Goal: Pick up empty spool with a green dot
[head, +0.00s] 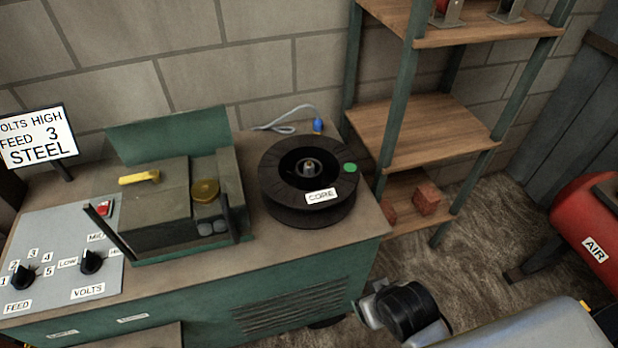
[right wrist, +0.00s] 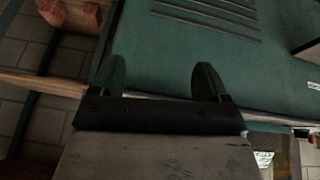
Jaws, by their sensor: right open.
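A black spool (head: 280,196) lies flat on the bench top, to the right of the welder-like unit. It has a green dot (head: 350,167) on its right rim and a white CORE label (head: 321,195) on its front. A small grey hub with a post shows in its centre; I cannot tell whether anything is wound on it. My right arm shows at the bottom of the head view, in front of and below the bench's right end. In the right wrist view my right gripper (right wrist: 158,82) is open and empty, facing the green cabinet front, apart from the spool. My left gripper is not in view.
The green cabinet (head: 290,303) has a knob panel (head: 62,262) and an open feeder unit (head: 165,205) with a yellow handle. A blue-tipped cable (head: 318,126) lies behind the spool. A wooden shelf rack (head: 425,130) stands right. A red AIR tank (head: 590,220) is far right.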

